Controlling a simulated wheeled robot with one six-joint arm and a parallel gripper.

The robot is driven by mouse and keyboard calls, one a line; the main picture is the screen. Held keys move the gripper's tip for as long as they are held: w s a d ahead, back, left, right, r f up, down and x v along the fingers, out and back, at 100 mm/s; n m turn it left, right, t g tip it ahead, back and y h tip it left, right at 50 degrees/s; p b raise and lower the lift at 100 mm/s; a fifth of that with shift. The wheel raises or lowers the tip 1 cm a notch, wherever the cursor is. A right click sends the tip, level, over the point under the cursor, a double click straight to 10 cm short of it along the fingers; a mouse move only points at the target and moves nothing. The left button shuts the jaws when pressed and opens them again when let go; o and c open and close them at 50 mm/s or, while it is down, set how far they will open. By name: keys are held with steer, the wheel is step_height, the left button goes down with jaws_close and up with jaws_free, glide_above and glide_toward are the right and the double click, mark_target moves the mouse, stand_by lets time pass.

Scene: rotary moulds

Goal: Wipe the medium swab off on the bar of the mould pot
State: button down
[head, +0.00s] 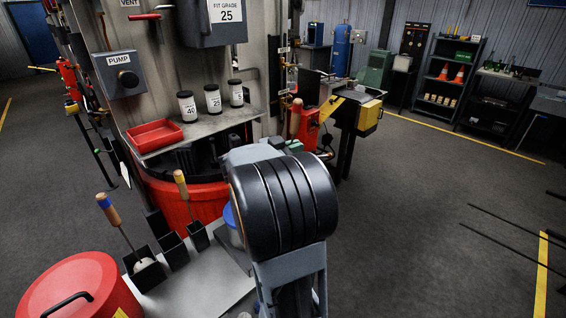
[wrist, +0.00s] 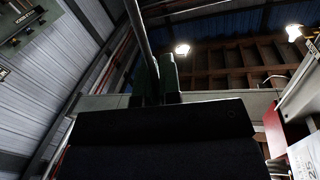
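My gripper (head: 293,145) shows as green fingers beyond my arm in the head view. In the wrist view its green fingers (wrist: 158,82) are closed around a thin grey rod (wrist: 141,38). A wooden handle (head: 296,116) rises above the fingers in the head view. It appears to be the medium swab; its head is hidden. The middle holder (head: 173,251) of the rack is empty, between a blue-topped swab (head: 110,214) and a yellow-topped swab (head: 182,186). A blue-rimmed pot (head: 231,217) is mostly behind my arm; I cannot tell whether it is the mould pot. No bar is distinguishable.
A shelf (head: 190,133) on the machine holds a red tray (head: 154,136) and jars marked 40 (head: 187,106), 25 (head: 213,99) and 5 (head: 236,93). A red lidded container (head: 78,290) stands front left. A yellow-black box (head: 369,116) stands beyond my gripper. The right floor is mostly open.

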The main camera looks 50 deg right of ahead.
steer(key=shift+f+b, duration=0.3)
steer(key=shift+f, duration=0.3)
stand_by(0.3)
steer(key=shift+d, duration=0.1)
steer(key=x, duration=0.2)
steer(key=p, duration=0.1)
steer(key=shift+w+d, duration=0.15)
steer(key=shift+d, duration=0.35)
steer(key=shift+a+r, duration=0.1)
